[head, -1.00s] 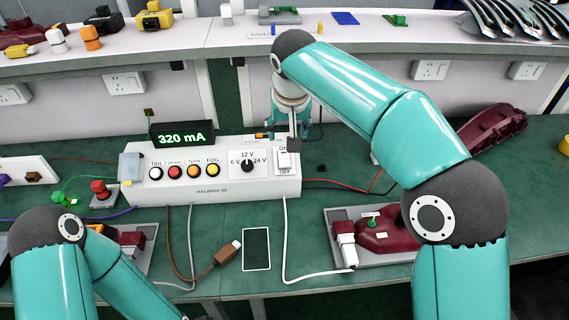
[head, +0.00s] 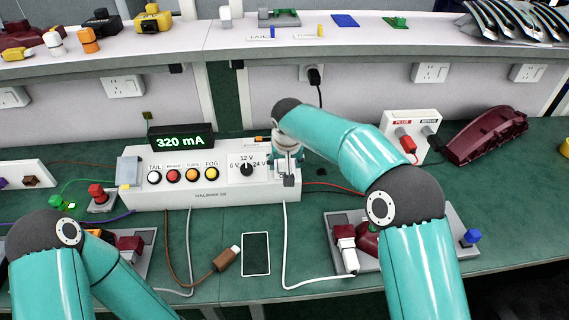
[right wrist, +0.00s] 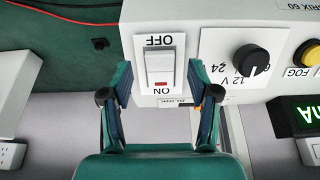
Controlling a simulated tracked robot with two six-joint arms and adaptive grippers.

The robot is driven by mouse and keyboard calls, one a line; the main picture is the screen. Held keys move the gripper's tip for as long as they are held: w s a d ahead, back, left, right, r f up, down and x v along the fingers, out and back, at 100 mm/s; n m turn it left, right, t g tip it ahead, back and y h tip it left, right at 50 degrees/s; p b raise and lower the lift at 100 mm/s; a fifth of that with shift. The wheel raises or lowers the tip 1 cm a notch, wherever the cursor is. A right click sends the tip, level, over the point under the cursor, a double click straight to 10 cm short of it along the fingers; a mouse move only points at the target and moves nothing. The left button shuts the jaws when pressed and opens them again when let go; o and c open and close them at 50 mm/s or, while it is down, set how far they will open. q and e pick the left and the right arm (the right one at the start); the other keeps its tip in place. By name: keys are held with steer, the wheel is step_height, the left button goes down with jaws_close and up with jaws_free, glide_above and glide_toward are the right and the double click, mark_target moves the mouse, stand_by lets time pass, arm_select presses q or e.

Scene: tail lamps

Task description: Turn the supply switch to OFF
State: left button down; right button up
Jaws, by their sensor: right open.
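The supply switch (right wrist: 160,62) is a white rocker on a white plate, seen upside down in the right wrist view. OFF is printed at the picture's upper end and ON at the lower end, with a red mark near ON. My right gripper (right wrist: 160,78) is open, one finger on each side of the switch's ON end; contact cannot be told. In the head view my right gripper (head: 288,165) is at the right end of the white supply box (head: 220,194) and largely hides the switch. The box's display (head: 181,141) reads 320 mA.
The box front carries a voltage knob (head: 246,169) and several coloured buttons left of the switch. A white cable (head: 286,245) hangs below the switch. A lamp board (head: 340,225) lies in front to the right, and a socket box (head: 411,130) stands behind my right arm.

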steer(key=shift+x, duration=1.05)
jaws_close()
steer(key=t+b, duration=0.1)
steer(key=b, duration=0.5)
steer(key=shift+s+f, duration=0.1)
steer(key=shift+f, duration=0.3)
steer(key=shift+r, duration=0.1)
steer(key=shift+r+t, duration=0.15)
steer(key=shift+t, duration=0.15)
